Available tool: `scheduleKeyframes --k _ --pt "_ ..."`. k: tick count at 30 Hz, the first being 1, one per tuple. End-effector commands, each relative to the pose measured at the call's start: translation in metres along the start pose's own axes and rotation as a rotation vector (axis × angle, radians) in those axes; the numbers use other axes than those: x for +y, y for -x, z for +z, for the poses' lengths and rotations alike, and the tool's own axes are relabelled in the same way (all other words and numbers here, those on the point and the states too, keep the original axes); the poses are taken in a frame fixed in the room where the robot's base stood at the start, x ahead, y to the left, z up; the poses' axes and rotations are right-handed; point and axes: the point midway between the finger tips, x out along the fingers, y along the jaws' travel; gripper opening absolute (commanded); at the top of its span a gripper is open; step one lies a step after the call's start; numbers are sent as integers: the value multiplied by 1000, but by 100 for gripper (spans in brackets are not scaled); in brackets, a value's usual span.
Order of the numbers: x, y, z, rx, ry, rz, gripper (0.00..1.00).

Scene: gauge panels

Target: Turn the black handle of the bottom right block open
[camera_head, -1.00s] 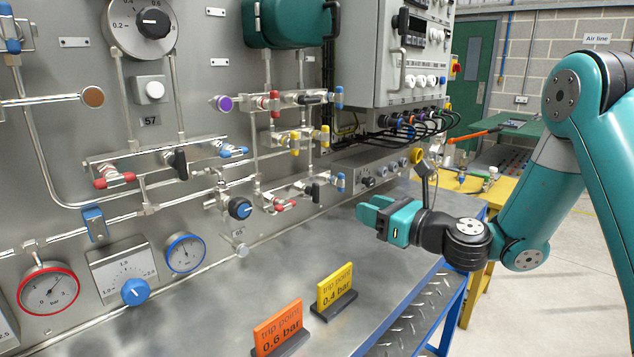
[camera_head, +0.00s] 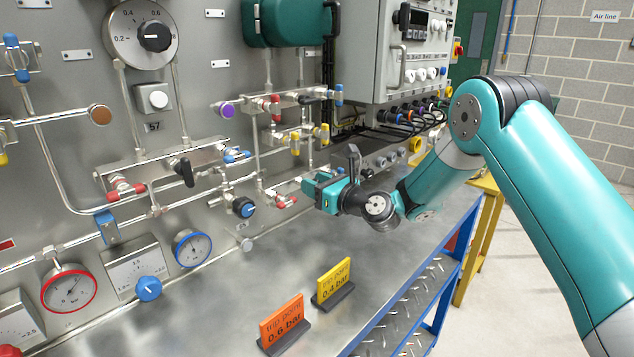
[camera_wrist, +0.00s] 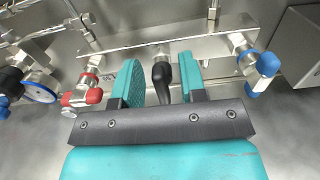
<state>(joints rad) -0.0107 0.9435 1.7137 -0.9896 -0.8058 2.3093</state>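The bottom right block (camera_wrist: 215,35) is a metal manifold that fills the top of the wrist view. Its black handle (camera_wrist: 162,80) hangs down at the middle, with a red handle (camera_wrist: 82,95) to the left and a blue handle (camera_wrist: 262,72) to the right. My gripper (camera_wrist: 160,60) is open, one teal finger on each side of the black handle, with a gap visible on both sides. In the head view my gripper (camera_head: 312,188) is at the block and hides the black handle. The block's red handle (camera_head: 285,202) shows to its left there.
A blue-faced black knob (camera_head: 243,207) sits left of the block. Another valve block with yellow handles (camera_head: 295,138) is just above. Orange (camera_head: 284,322) and yellow (camera_head: 333,280) signs stand on the metal bench (camera_head: 235,300). The bench below my gripper is clear.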

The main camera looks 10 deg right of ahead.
Motion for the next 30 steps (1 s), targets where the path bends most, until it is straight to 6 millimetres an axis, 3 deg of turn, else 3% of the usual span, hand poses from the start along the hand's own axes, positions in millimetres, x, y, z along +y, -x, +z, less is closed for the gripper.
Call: scheduleKeyframes --k 4,9,20,30 --pt "0 0 0 0 0 0 36" --pt "0 1 0 0 0 0 0" --pt "0 1 0 -1 47 -1 0" --pt "2 0 -2 -3 281 -2 0"
